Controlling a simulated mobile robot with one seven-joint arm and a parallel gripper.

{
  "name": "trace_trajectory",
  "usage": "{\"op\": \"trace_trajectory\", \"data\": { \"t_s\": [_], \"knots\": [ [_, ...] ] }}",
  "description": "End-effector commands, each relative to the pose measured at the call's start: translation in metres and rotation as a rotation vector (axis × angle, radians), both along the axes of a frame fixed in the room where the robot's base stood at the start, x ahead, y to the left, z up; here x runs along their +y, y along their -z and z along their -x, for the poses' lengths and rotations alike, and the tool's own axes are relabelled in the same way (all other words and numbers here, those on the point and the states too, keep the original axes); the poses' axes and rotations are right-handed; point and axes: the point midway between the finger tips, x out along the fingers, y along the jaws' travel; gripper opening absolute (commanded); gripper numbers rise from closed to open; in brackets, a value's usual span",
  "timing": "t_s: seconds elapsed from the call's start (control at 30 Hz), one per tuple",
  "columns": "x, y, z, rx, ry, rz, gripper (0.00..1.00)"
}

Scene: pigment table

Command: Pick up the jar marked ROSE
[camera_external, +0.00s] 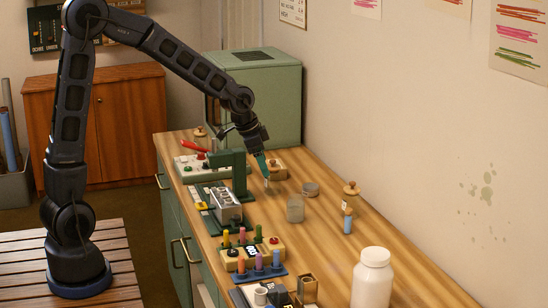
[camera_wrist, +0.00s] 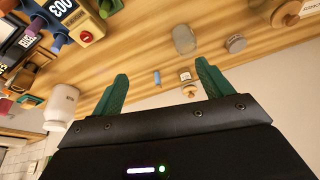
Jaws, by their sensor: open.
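No label reading ROSE can be made out in either view. A clear glass jar (camera_external: 295,208) stands on the wooden table right of the green press; it also shows in the wrist view (camera_wrist: 184,40). A grey round tin or lid (camera_external: 310,189) lies just behind it, and in the wrist view (camera_wrist: 236,43) it is right of the jar. My gripper (camera_external: 264,170) is above the table, behind and left of the glass jar. In the wrist view its two teal fingers (camera_wrist: 162,72) are spread, with nothing held between them.
A large white bottle (camera_external: 372,278) stands at the near right. A small blue cylinder (camera_external: 347,224) and wooden-knobbed piece (camera_external: 351,188) are near the wall. The green press (camera_external: 238,175), a rack of coloured pegs (camera_external: 258,273) and a green cabinet (camera_external: 270,95) crowd the left and back.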

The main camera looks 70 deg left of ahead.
Motion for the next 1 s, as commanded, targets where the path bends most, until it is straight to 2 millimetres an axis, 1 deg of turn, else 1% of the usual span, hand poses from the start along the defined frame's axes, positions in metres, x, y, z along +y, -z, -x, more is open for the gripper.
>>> {"op": "trace_trajectory", "data": {
  "t_s": [0.03, 0.2, 0.3, 0.4, 0.5, 0.6, 0.77, 0.87, 1.0],
  "knots": [
    [0.007, 0.013, -0.011, 0.003, 0.001, 0.009, 0.79],
    [0.028, 0.050, -0.046, -0.005, 0.018, 0.031, 0.79],
    [0.040, 0.072, -0.062, -0.011, 0.024, 0.044, 0.79],
    [0.049, 0.089, -0.075, -0.017, 0.029, 0.054, 0.79],
    [0.056, 0.101, -0.084, -0.024, 0.031, 0.062, 0.79],
    [0.059, 0.107, -0.088, -0.027, 0.033, 0.065, 0.79],
    [0.059, 0.115, -0.092, -0.027, 0.035, 0.067, 0.79],
    [0.057, 0.125, -0.096, -0.027, 0.035, 0.067, 0.79],
    [0.055, 0.143, -0.103, -0.027, 0.034, 0.067, 0.79]
  ]
}}
